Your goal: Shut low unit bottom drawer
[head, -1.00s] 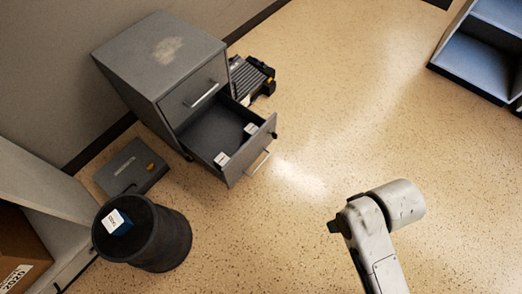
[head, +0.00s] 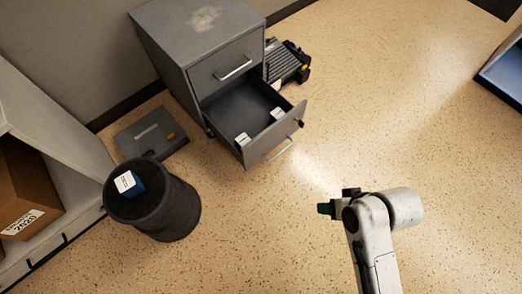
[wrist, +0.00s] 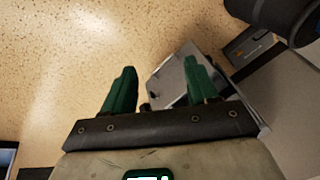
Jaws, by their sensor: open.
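The low unit (head: 200,45) is a grey two-drawer cabinet against the wall, in the upper left of the head view. Its bottom drawer (head: 272,138) is pulled well out, with a bar handle (head: 278,151) on its front and two small white-topped boxes inside. The top drawer (head: 228,72) is shut. My gripper (head: 324,208) is to the right and in front of the open drawer, apart from it. In the wrist view my gripper (wrist: 158,88) has its two green fingers spread with nothing between them. Part of the grey unit (wrist: 172,75) shows behind the right finger.
A black bin (head: 155,205) with a blue-and-white box in it stands left of the drawer. A flat grey case (head: 150,133) lies by the wall. A black ribbed item (head: 287,62) lies beyond the unit. The floor right of the drawer is clear.

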